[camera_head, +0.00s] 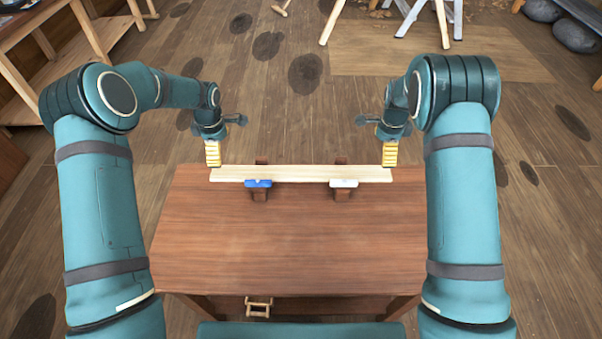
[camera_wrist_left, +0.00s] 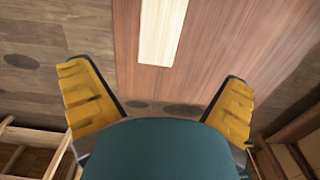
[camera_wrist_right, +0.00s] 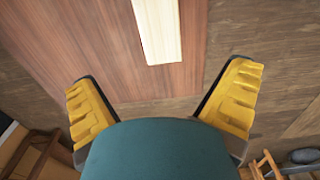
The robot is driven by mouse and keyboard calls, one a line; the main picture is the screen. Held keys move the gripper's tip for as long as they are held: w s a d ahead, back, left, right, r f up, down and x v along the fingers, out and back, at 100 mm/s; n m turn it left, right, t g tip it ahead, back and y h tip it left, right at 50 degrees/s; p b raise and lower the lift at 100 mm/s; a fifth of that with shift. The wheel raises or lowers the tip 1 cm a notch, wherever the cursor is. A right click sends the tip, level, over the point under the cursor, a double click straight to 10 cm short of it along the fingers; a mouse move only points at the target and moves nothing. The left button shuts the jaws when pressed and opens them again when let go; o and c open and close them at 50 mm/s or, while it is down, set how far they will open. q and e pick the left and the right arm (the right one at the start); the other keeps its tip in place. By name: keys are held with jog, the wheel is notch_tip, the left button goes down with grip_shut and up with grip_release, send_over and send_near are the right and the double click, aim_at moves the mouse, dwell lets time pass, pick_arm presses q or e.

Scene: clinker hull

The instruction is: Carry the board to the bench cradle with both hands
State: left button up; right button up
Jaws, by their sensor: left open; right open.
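A pale wooden board (camera_head: 300,174) lies level across the two dark wooden supports of the cradle (camera_head: 260,196) at the far edge of the brown bench (camera_head: 290,245). One support has a blue piece (camera_head: 258,183) at its front, the other a white piece (camera_head: 343,183). My left gripper (camera_head: 213,155) is at the board's left end, and my right gripper (camera_head: 390,154) is at its right end. In the left wrist view, the board end (camera_wrist_left: 163,35) lies ahead of the open, empty jaws (camera_wrist_left: 155,80). The right wrist view shows the other end (camera_wrist_right: 158,35) ahead of open, empty jaws (camera_wrist_right: 165,78).
The bench top in front of the board is bare. A small wooden frame (camera_head: 258,307) sits below the near edge. A workbench (camera_head: 70,30) stands at the upper left, trestle legs (camera_head: 335,20) at the back, and dark stones (camera_head: 575,35) at the upper right.

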aim_at(227, 172)
pick_arm(q)
notch_tip(227, 172, down, 10)
jog(key=shift+f, duration=0.2)
pick_arm(e)
notch_tip(227, 172, down, 10)
jog(key=shift+f, duration=0.2)
pick_arm(q)
jog(key=c, duration=1.4)
pick_arm(e)
jog(key=c, duration=1.4)
